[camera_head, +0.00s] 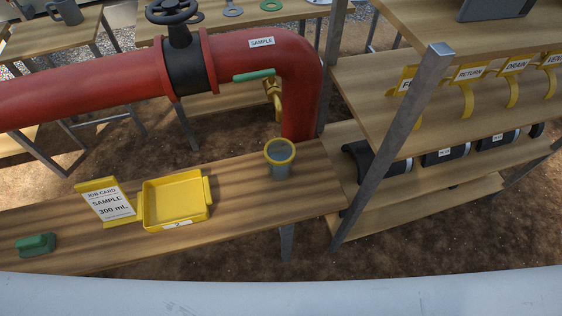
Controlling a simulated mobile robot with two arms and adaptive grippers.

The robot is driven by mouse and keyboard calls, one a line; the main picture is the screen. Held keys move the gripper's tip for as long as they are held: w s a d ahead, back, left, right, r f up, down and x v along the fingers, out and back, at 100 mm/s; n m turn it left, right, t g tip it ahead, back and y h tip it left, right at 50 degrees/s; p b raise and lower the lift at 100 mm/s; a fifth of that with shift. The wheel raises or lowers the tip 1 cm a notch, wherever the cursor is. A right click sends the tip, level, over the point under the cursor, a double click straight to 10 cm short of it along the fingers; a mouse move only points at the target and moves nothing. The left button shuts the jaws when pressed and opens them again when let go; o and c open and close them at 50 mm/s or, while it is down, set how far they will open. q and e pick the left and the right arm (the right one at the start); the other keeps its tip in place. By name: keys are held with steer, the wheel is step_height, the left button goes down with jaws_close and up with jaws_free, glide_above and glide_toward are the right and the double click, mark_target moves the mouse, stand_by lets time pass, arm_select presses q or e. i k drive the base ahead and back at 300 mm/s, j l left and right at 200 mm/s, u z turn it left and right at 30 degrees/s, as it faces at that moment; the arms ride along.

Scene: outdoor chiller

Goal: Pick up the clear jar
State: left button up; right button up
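The jar (281,171) stands upright on the wooden bench (235,215), near its right end. It has a yellow ring at the rim and a grey, see-through looking body. It is below the small brass tap (274,98) with the green lever on the red pipe, slightly toward me. The jar looks empty, but I cannot be sure. Neither of my grippers is in view.
A yellow tray (176,201) and a job card reading "SAMPLE 300 mL" (107,203) stand left of the jar. A green object (36,244) lies at far left. The red pipe (100,84) runs behind. A shelf post (392,145) rises at right.

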mark_target(279, 153)
steer(key=j+z, duration=0.15)
steer(key=j, duration=1.3)
